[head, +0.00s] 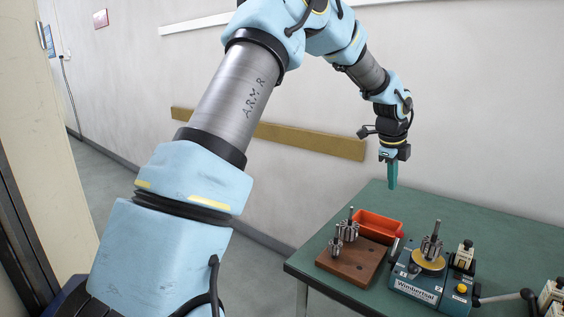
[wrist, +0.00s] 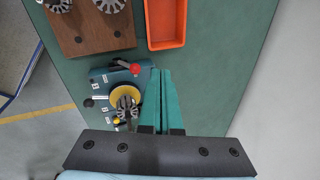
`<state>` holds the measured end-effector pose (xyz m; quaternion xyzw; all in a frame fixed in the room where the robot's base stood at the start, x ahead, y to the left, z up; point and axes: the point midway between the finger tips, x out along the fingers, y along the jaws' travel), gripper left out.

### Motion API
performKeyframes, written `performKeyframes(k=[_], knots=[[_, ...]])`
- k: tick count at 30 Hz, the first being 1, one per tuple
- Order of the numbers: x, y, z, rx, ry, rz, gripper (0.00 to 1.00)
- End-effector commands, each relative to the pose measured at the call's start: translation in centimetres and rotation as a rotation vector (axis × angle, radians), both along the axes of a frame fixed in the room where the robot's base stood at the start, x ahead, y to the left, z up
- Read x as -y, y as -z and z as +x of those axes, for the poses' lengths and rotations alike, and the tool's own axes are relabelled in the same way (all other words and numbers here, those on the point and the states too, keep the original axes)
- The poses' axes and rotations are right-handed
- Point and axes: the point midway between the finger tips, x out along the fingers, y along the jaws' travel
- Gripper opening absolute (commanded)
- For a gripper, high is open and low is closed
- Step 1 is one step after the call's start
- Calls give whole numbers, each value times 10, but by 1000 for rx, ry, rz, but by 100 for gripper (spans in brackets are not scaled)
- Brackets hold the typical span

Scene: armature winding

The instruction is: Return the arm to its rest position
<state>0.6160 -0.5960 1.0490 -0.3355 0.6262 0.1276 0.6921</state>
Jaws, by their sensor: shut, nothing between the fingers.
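My gripper (head: 392,174) hangs above the back part of the green table, pointing down, with its teal fingers together and empty. It also shows in the wrist view (wrist: 164,75), its fingers pressed side by side over the tabletop. My blue and grey arm arches from the lower left up and over to the gripper. The gripper is apart from everything on the table. In the head view it is behind the orange tray (head: 378,226) and above the table surface.
The green table (head: 500,234) bears a brown wooden block (head: 352,264) with armatures standing in it. A blue winding machine (head: 420,290) holds an armature (head: 431,246) over a yellow disc. White-labelled items (head: 552,292) stand at right. The table's back right is clear; the wall is behind.

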Motion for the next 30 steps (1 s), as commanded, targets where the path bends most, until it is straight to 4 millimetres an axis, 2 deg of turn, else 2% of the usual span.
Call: performKeyframes(k=[1,2,4,6,8,9,11,12,16,18,21,25,30], knots=[[-29,-1,5,-16,-104,4,0],[-47,-1,5,-31,-180,2,0],[-95,1,5,-68,-388,-3,0],[-148,3,1,-106,-619,-15,0],[-191,5,-7,-138,-820,-30,0],[-220,6,-13,-156,-956,-43,0],[-261,8,-27,-184,-1164,-67,0],[-288,9,-38,-202,-1305,-85,0],[-362,16,-82,-258,-1741,-153,0],[-390,19,-106,-282,-1939,-189,0],[-416,24,-134,-310,-2153,-234,0],[-431,28,-153,-330,-2297,-266,0],[-432,28,-155,-332,-2311,-268,0]])
